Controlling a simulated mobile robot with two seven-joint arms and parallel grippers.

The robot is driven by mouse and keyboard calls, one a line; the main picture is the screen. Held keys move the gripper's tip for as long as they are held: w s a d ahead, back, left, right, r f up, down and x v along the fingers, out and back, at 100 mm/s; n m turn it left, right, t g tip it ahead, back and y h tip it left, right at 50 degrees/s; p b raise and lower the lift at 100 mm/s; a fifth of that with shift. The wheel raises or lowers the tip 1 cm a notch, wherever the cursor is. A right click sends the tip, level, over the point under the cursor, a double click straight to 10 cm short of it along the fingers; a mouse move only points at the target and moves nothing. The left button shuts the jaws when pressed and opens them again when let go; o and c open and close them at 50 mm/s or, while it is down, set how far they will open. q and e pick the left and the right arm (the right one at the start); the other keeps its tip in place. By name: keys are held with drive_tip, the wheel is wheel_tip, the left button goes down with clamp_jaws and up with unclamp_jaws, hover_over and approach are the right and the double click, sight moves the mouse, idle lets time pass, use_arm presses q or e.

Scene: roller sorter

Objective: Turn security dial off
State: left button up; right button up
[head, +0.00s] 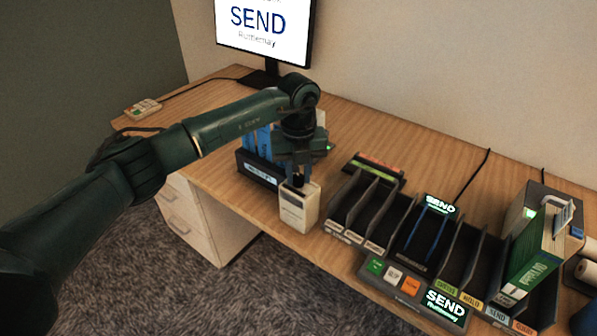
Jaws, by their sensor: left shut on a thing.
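A small cream box (298,212) with a dark label stands at the front edge of the desk, left of the sorter. A small dark knob (298,181) on its top looks like the dial. My left gripper (298,183) points straight down over the box, with its fingers shut on the knob. The fingers and wrist hide much of the knob, so its setting cannot be read. My right gripper is not in view.
A slotted sorter (345,237) with labelled bays and lit SEND displays fills the right of the desk (210,140). Blue folders in a dark holder (258,170) stand just behind my gripper. A monitor (262,32) reads SEND. The desk's left part is mostly clear.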

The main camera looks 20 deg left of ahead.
sight(299, 176)
use_arm(q)
drive_tip(key=o, duration=1)
wheel_tip(299, 176, up, 13)
drive_tip(key=b, duration=0.1)
drive_tip(key=shift+r, duration=0.1)
